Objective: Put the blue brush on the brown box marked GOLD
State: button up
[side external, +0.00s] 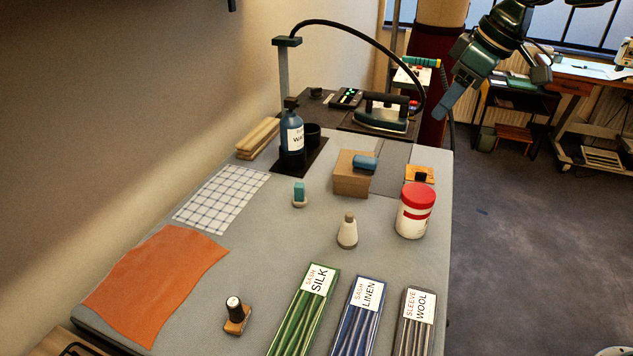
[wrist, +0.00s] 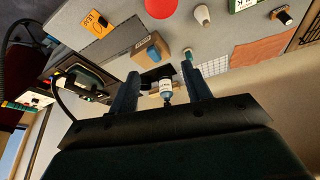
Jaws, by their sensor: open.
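The brown box (side external: 350,187) stands near the far right part of the grey table; I cannot read any marking on it. A small blue block-shaped thing, which looks like the blue brush (side external: 365,162), rests on top of it, towards its right side. Both show in the wrist view, the box (wrist: 142,43) with the blue brush (wrist: 153,53). My gripper (side external: 498,92) is high above and to the right of the table in the side view, well apart from both. Its two fingers are spread with nothing between them in the wrist view (wrist: 160,72).
A red-lidded white tub (side external: 415,212) and an orange card (side external: 420,175) are right of the box. Labelled fabric strips (side external: 305,310) lie in front.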

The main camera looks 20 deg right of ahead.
jog(key=s+d+f+m, duration=0.1)
jog(key=s+m, duration=0.1)
jog(key=s, duration=0.7)
jog(key=s+d+f+m+t+h, duration=0.1)
jog(key=s+d+m, duration=0.1)
jog(key=s, duration=0.7)
jog(key=s+d+f+m+h, duration=0.1)
jog(key=s+m, duration=0.1)
jog(key=s, duration=0.8)
jog(key=shift+d+f+t, duration=0.25)
jog(key=shift+t, duration=0.05)
